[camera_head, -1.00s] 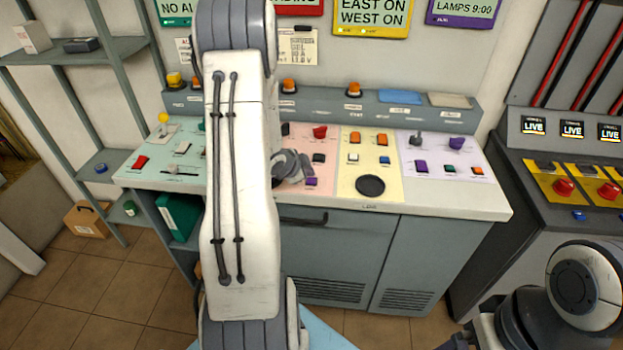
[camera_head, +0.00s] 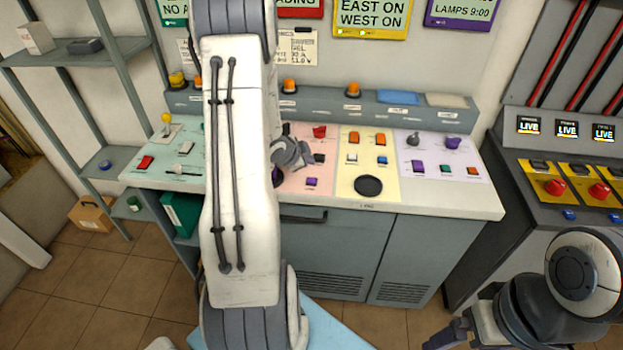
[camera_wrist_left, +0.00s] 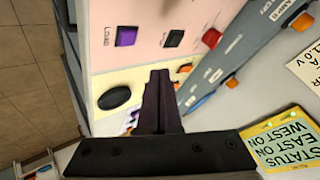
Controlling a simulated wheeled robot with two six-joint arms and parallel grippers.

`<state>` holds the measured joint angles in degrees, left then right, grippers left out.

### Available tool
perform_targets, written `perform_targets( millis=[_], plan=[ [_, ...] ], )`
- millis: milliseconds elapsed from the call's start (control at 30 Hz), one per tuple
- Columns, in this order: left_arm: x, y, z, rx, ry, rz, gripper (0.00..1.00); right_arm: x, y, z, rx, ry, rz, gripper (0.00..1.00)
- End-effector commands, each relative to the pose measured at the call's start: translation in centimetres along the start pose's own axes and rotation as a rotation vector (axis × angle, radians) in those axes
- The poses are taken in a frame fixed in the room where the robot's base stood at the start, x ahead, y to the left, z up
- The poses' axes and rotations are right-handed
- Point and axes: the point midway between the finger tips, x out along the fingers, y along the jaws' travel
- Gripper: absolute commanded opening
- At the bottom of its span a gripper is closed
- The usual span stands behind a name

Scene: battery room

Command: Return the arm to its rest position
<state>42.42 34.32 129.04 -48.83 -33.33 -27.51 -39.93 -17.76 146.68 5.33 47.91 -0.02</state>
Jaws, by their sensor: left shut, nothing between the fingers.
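My left arm (camera_head: 240,170) stands upright in the head view and covers part of the control desk. My left gripper (camera_head: 319,158) shows just right of it, over the pink panel. In the left wrist view its dark fingers (camera_wrist_left: 158,98) are together with nothing between them. They appear above the desk, apart from the controls as far as I can tell. My right arm (camera_head: 580,280) is folded at the lower right. Its dark end (camera_head: 440,340) is cut off at the bottom edge, and its fingers are not clear.
The desk has a pink panel (camera_head: 300,183), a yellow panel (camera_head: 383,188) with a black disc (camera_head: 368,186), and a lilac panel (camera_head: 465,178). A ledge with orange lamps (camera_head: 352,89) runs behind. Shelves (camera_head: 95,55) stand left; a darker console (camera_head: 580,215) stands right.

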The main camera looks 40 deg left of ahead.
Motion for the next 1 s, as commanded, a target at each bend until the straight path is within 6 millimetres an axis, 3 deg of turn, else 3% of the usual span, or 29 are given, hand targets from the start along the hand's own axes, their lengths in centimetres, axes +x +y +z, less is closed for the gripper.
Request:
perform_targets(
  millis=[567, 667, 767, 867, 1000],
  plan=[
    [0.0, 0.1, -0.3, 0.002, -0.002, 0.002, 0.00, 0.0, 0.0, 0.0, 0.000, 0.000, 0.000, 0.89],
    [-0.2, 0.7, -2.2, 0.006, -0.018, 0.016, 0.00, 0.0, 0.0, 0.0, 0.000, 0.000, 0.000, 0.89],
    [-1.0, 2.6, -6.1, 0.007, -0.059, 0.050, 0.00, 0.0, 0.0, 0.0, 0.000, 0.000, 0.000, 0.89],
    [-2.9, 5.9, -10.7, -0.009, -0.114, 0.097, 0.00, 0.0, 0.0, 0.0, 0.000, 0.000, 0.000, 0.89],
    [-7.3, 12.3, -15.8, -0.046, -0.191, 0.183, 0.00, 0.0, 0.0, 0.0, 0.000, 0.000, 0.000, 0.89]
  ],
)
